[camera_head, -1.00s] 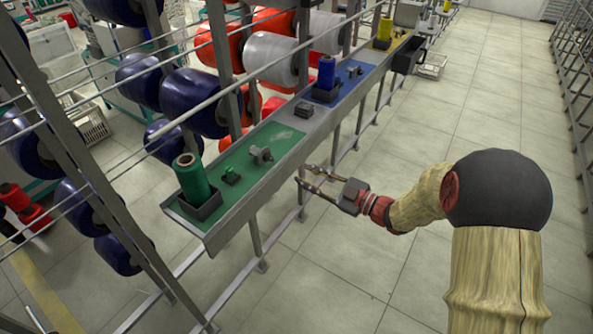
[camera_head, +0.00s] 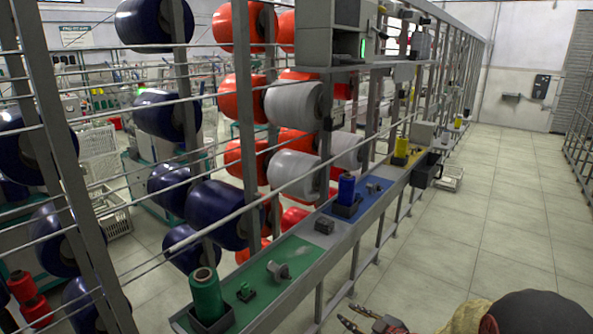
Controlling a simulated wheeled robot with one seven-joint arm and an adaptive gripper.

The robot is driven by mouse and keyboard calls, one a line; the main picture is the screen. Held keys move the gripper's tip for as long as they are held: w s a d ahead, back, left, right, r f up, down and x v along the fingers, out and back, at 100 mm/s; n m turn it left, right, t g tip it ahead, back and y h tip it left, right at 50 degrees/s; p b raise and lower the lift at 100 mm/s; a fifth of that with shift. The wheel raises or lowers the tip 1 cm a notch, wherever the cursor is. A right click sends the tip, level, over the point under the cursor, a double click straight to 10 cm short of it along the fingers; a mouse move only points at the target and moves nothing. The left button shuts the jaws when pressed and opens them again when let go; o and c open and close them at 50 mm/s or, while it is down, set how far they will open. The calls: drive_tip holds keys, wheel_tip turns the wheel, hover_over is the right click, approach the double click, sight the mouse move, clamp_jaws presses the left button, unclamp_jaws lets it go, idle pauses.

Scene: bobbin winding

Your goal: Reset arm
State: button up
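My gripper (camera_head: 346,313) shows at the bottom edge of the head view, right of the long shelf (camera_head: 283,309). Its two fingers are apart with nothing between them, so it is open and empty. Most of my arm is cut off by the lower edge of the picture. A green bobbin (camera_head: 206,293) stands upright in a dark holder on the shelf's green section. A blue bobbin (camera_head: 346,188) stands on the blue section, and a yellow bobbin (camera_head: 402,146) stands on the yellow section farther back.
A small grey metal part (camera_head: 278,271) and a small green part (camera_head: 246,291) sit on the green section. A rack holds large dark blue spools (camera_head: 217,214), red spools and white spools (camera_head: 294,106). A dark bin (camera_head: 426,170) hangs at the shelf's far end. The tiled floor (camera_head: 480,235) at right is clear.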

drive_tip(key=s+d+m+g+h, duration=0.2)
drive_tip(key=s+d+m+h, duration=0.2)
drive_tip(key=d, duration=0.3)
drive_tip(key=s+d+m+g+h, duration=0.25)
drive_tip(key=s+d+h, duration=0.2)
drive_tip(key=d, duration=0.25)
drive_tip(key=s+a+r+m+g, duration=0.2)
drive_tip(key=s+a+r+m, duration=0.3)
drive_tip(key=s, duration=0.6)
drive_tip(key=s+a+r+m+g, duration=0.1)
drive_tip(key=s+a+r+g, duration=0.15)
drive_tip(key=s+r, duration=0.75)
drive_tip(key=s+a+r+t+y, duration=0.1)
drive_tip(key=s+a+r+t, duration=0.2)
drive_tip(key=s+a+r, duration=0.1)
drive_tip(key=shift+a+r, duration=0.2)
drive_tip(key=shift+r, duration=0.6)
